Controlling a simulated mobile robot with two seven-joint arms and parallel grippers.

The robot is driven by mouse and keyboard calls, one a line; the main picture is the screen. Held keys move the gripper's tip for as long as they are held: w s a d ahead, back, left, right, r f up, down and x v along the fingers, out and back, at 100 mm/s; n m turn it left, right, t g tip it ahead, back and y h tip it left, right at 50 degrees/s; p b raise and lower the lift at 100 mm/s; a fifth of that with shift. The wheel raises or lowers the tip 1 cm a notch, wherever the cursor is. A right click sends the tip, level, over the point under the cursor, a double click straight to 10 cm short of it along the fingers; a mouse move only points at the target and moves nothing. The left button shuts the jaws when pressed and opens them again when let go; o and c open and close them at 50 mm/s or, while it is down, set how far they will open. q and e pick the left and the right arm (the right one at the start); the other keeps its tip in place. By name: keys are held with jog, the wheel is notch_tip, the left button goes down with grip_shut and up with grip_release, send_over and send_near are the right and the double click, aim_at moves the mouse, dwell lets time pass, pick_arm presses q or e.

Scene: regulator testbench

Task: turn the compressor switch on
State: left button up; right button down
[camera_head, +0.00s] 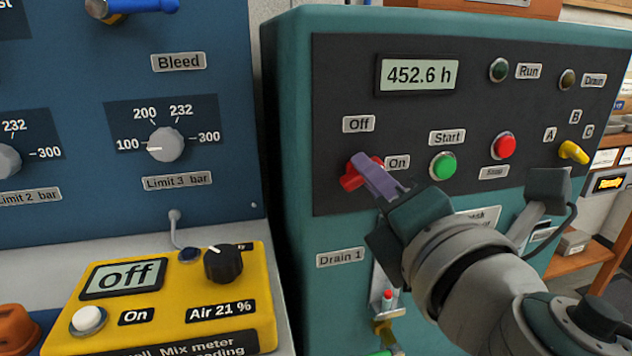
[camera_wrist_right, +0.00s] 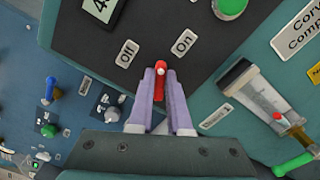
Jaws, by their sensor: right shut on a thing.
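The red compressor switch (camera_head: 350,180) is on the dark front panel of the teal cabinet, between the Off label (camera_head: 359,124) and the On label (camera_head: 398,162). My right gripper (camera_head: 365,165) comes in from the lower right, its purple fingers shut on the switch and hiding part of it. In the wrist view the red switch (camera_wrist_right: 160,82) stands between the two fingers (camera_wrist_right: 160,75), with the Off and On labels beyond the tips. I cannot tell for sure which label the switch points to. My left gripper is not in view.
The green Start button (camera_head: 442,166), red Stop button (camera_head: 503,146) and yellow selector (camera_head: 573,152) are right of the switch. Above are the 452.6 h display (camera_head: 419,75) and a dark green Run lamp (camera_head: 498,70). A yellow mix meter (camera_head: 180,295) stands at lower left.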

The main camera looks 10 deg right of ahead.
jog(key=shift+f+m+b, duration=0.1)
jog(key=shift+m+b, duration=0.65)
jog(key=shift+m, duration=2.15)
jog(key=c, duration=0.9)
grip_release()
jog(key=shift+o, duration=0.2)
jog(key=shift+s, duration=0.15)
